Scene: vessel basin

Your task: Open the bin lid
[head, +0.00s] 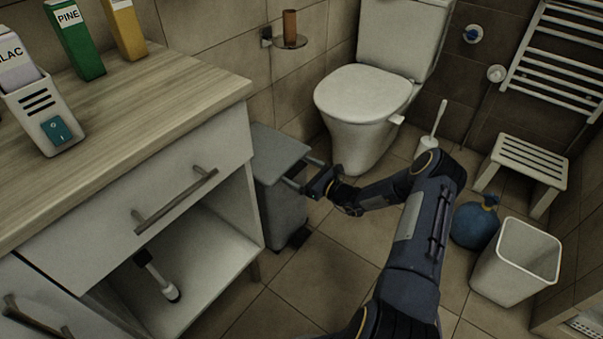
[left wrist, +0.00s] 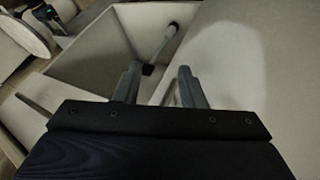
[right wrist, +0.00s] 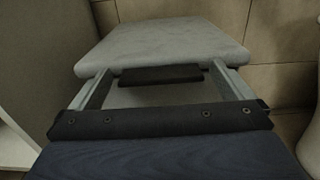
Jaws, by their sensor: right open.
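The grey bin (head: 283,207) stands on the floor against the right side of the vanity cabinet. Its flat grey lid (head: 276,148) looks closed. In the right wrist view the lid (right wrist: 165,42) fills the upper middle, with a dark tab (right wrist: 160,75) under its front edge. My right gripper (head: 303,173) is open at the bin's front, its fingers spread either side of the tab. I cannot tell whether they touch the bin. My left gripper (left wrist: 158,80) shows only in the left wrist view. It is open and empty, above the cabinet's open compartment.
The vanity (head: 190,110) with drawer handles fills the left. A toilet (head: 365,95) stands behind the bin. A white stool (head: 525,163), a blue bag (head: 475,226) and a white basket (head: 515,262) are at right. Floor between bin and basket is partly covered by my right arm.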

